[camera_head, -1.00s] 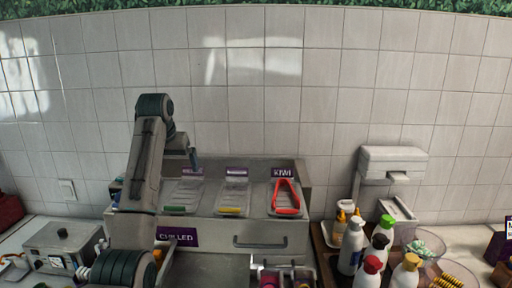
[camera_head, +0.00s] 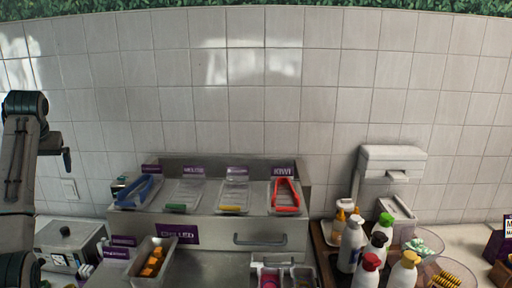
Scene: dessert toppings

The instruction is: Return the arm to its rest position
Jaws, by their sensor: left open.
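My left arm stands at the far left edge of the head view. Its gripper (camera_head: 67,160) is small, seen from the side and empty, in front of the tiled wall and to the left of the chilled topping counter (camera_head: 215,233). It touches nothing that I can see. My right gripper is not in view.
Blue tongs (camera_head: 138,190) and red tongs (camera_head: 286,194) lie on the counter's trays. An orange-filled container (camera_head: 152,262) stands at front left. A metal box (camera_head: 70,243) is below my left arm. Squeeze bottles (camera_head: 352,243) crowd the right. The space above the counter is clear.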

